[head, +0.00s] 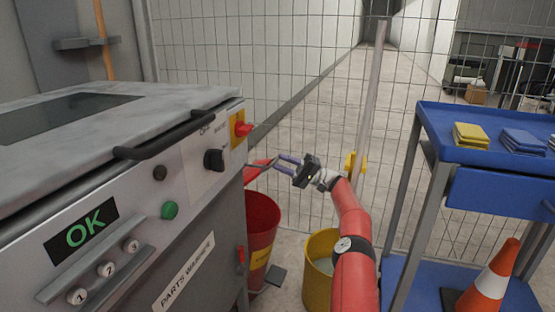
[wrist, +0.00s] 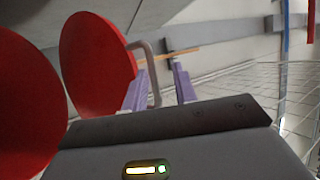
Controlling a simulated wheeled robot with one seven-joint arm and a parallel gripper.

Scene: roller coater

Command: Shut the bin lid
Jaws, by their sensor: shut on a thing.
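The red bin (head: 262,222) stands on the floor between the parts washer and the yellow bucket. Its red lid (head: 256,173) is raised above the opening, tilted, partly hidden by the washer's edge. In the wrist view the lid (wrist: 92,65) is a red disc with a pale loop handle (wrist: 154,72). Another large red shape (wrist: 25,105) fills the left side, probably the bin. My gripper (head: 281,163) is at the lid's right side. Its purple fingers (wrist: 160,82) are shut on the lid handle, which passes between them.
The grey parts washer (head: 200,255) with a black handle and knobs stands close on the left. A yellow bucket (head: 318,275) stands right of the bin. A wire fence (head: 300,70) is behind. A blue cart (head: 465,190) and orange cone (head: 490,280) are on the right.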

